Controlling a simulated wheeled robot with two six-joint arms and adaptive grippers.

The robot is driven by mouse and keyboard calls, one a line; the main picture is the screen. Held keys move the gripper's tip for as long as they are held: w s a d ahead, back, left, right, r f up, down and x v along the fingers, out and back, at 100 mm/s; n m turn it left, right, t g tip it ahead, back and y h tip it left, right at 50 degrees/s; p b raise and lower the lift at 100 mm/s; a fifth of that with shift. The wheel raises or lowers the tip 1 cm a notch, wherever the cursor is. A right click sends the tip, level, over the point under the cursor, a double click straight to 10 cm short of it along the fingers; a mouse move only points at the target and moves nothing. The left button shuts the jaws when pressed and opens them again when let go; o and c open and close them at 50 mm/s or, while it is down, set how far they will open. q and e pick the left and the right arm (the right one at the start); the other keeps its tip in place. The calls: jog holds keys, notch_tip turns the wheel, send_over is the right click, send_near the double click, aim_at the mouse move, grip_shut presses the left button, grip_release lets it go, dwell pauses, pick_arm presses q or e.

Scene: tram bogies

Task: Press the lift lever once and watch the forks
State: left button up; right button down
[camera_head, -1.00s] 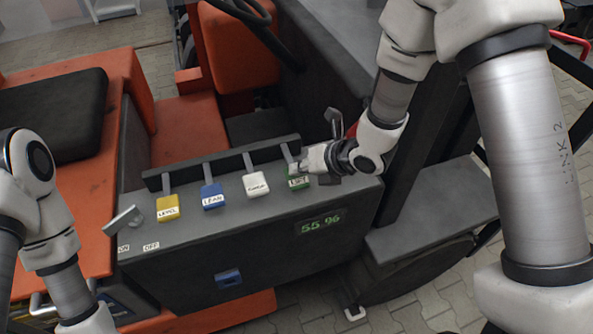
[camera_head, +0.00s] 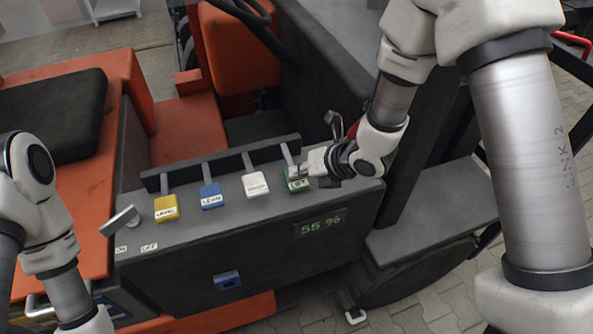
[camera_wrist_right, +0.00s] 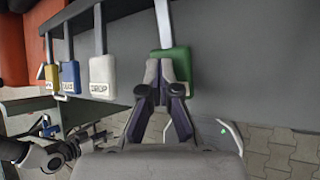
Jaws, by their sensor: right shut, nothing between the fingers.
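The green lift lever (camera_head: 297,182) is the rightmost of a row on the grey console. Its label reads LIFT. My right gripper (camera_head: 312,165) is shut at the lever's right side, close above the console. In the right wrist view the closed fingertips (camera_wrist_right: 166,64) overlap the lower part of the green handle (camera_wrist_right: 176,64). I cannot tell whether they touch it. Nothing shows between the fingers. My left arm (camera_head: 50,235) is at the left edge in the head view, and its gripper cannot be made out. I cannot make out the forks.
Yellow (camera_head: 166,208), blue (camera_head: 211,196) and white (camera_head: 256,184) levers stand to the left of the green one. A display (camera_head: 321,224) on the console's front reads 55 %. A tilted grey lever (camera_head: 122,220) stands by the ON and OFF labels.

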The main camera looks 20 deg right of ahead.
aim_at(299, 180)
dwell(0.3)
jog(key=shift+r+p, duration=1.1)
jog(key=shift+r, duration=0.8)
notch_tip(299, 180, up, 5)
jog(key=p, duration=0.3)
